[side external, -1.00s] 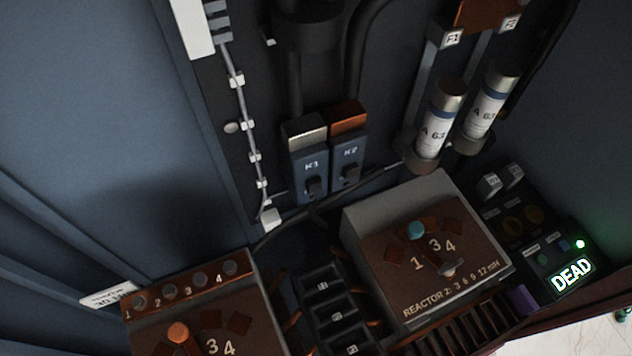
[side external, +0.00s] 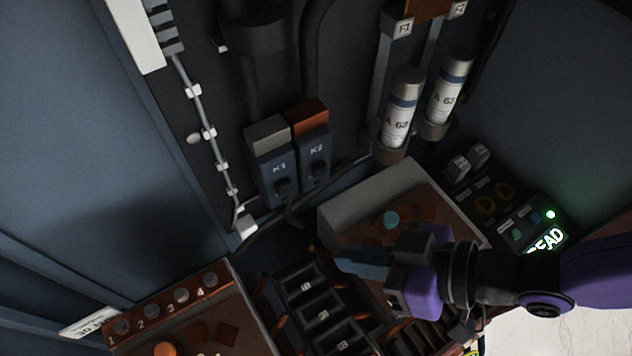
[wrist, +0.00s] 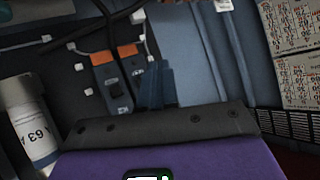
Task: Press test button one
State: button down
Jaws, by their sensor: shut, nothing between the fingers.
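My gripper (side external: 342,258) reaches in from the right in the side view, over the right reactor box. Its blue fingers are shut and empty, and they also show in the wrist view (wrist: 157,86). A dark control panel (side external: 500,215) at the right holds small buttons, including a teal one (side external: 516,233), two yellow round parts (side external: 494,200), a lit green lamp (side external: 550,214) and a "DEAD" display (side external: 545,242) partly covered by my arm. My gripper is left of this panel and apart from it. I cannot tell which button is test button one.
Units K1 (side external: 277,170) and K2 (side external: 314,150) and two fuses (side external: 397,118) (side external: 446,95) stand behind. The right reactor box (side external: 350,210) has a teal knob (side external: 391,219). Numbered studs (side external: 165,300) line the left box. A black terminal block (side external: 318,298) lies between.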

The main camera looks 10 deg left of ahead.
aim_at(284, 187)
jog(key=shift+s+a+f+y, duration=0.1)
jog(key=shift+s+a+y, duration=0.1)
jog(key=shift+a, duration=0.25)
jog(key=shift+s+a+f+y, duration=0.1)
jog(key=shift+s+a+y, duration=0.1)
jog(key=shift+a, duration=0.2)
jog(key=shift+w, duration=0.1)
jog(key=w+a, duration=0.6)
jog(key=shift+w+a, duration=0.15)
jog(key=shift+a, duration=0.05)
dwell(1.9)
jog(key=shift+w+a, duration=0.2)
jog(key=shift+w+a+r, duration=0.1)
jog(key=shift+w+a, duration=0.2)
dwell(1.2)
jog(key=shift+s+d, duration=0.6)
jog(key=shift+d, duration=0.05)
